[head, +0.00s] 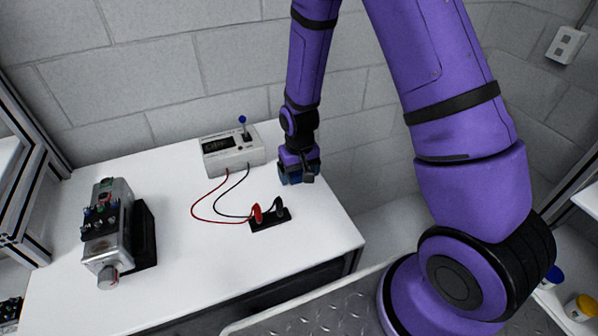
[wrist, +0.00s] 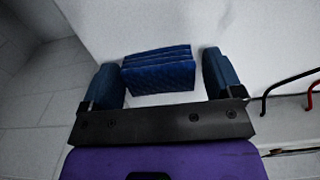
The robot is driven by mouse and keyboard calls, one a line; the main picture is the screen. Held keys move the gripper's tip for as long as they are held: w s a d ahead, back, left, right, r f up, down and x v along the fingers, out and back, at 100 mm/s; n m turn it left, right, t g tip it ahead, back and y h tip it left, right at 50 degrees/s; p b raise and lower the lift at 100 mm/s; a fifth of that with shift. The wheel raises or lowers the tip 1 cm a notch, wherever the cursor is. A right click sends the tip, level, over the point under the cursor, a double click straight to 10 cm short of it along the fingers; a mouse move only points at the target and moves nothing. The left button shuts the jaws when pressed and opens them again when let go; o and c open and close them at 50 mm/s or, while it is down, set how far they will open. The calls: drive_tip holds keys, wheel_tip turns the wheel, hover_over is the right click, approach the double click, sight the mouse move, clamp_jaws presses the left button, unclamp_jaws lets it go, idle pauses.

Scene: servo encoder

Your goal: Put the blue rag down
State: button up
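The blue rag (wrist: 158,70) is a folded, layered dark-blue bundle on the white table in the wrist view. It lies between the two blue-padded fingers of my gripper (wrist: 165,80). The fingers are spread wide, with white surface showing between the rag and the right finger. The rag's left end comes close to the left finger, and I cannot tell whether they touch. In the head view my gripper (head: 298,178) is low over the table's back right part, and the rag there is hard to tell from the blue fingers.
A white meter box (head: 233,152) with a blue-topped switch stands left of my gripper. Red and black leads run from it to a black terminal block (head: 270,219) in front. A motor assembly (head: 112,232) stands at the left. The table (head: 190,285) is clear at the front.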

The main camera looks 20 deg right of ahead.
drive_tip(key=shift+r, duration=0.1)
wheel_tip(320, 180, up, 13)
wheel_tip(320, 180, up, 16)
drive_tip(key=r+t, duration=0.1)
drive_tip(key=t, duration=0.2)
hover_over(300, 172)
drive_tip(key=s+d, duration=0.4)
drive_tip(key=s, duration=0.4)
drive_tip(key=s+d+r+t, duration=0.1)
drive_tip(key=s+r, duration=0.3)
drive_tip(key=s, duration=0.3)
drive_tip(key=s+d+r+t, duration=0.1)
drive_tip(key=s+r, duration=0.4)
drive_tip(key=s, duration=0.3)
drive_tip(key=shift+d, duration=0.35)
drive_tip(key=shift+o, duration=0.4)
drive_tip(key=shift+w, duration=0.1)
drive_tip(key=shift+w, duration=0.1)
